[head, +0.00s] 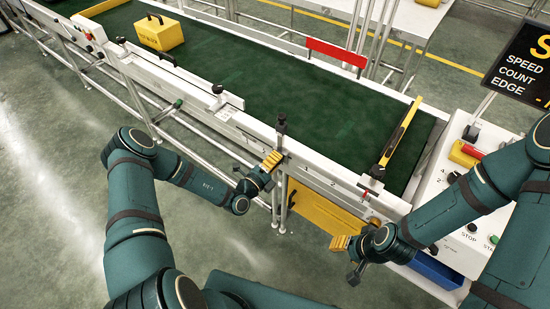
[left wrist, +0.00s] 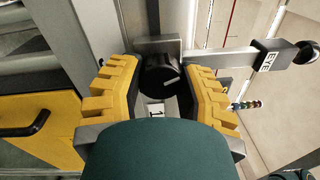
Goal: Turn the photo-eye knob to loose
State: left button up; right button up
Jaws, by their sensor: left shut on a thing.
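The photo-eye knob (left wrist: 160,76) is a round black knob with a pale pointer mark, between the two yellow fingers in the left wrist view. My left gripper (left wrist: 159,92) is shut on it, with one finger on each side. In the head view my left gripper (head: 272,160) is at the conveyor's near side rail, just below the black photo-eye post (head: 282,126), and hides the knob. A white label reading 1 (left wrist: 156,111) shows below the knob. My right gripper (head: 342,243) hangs in front of the conveyor's right end; its finger gap cannot be made out.
The green conveyor belt (head: 270,85) carries a yellow box (head: 159,32) at the far left. A yellow bar (head: 401,132) and a red plate (head: 336,52) stand along it. A control panel (head: 455,185) with buttons is at right, near my right arm.

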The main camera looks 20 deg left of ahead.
pick_arm(q)
jog(key=shift+n+p, duration=0.4)
jog(key=shift+n, duration=1.3)
jog(key=shift+d, duration=0.1)
jog(key=o, duration=1.2)
jog(key=shift+o, duration=0.2)
jog(key=v, duration=1.2)
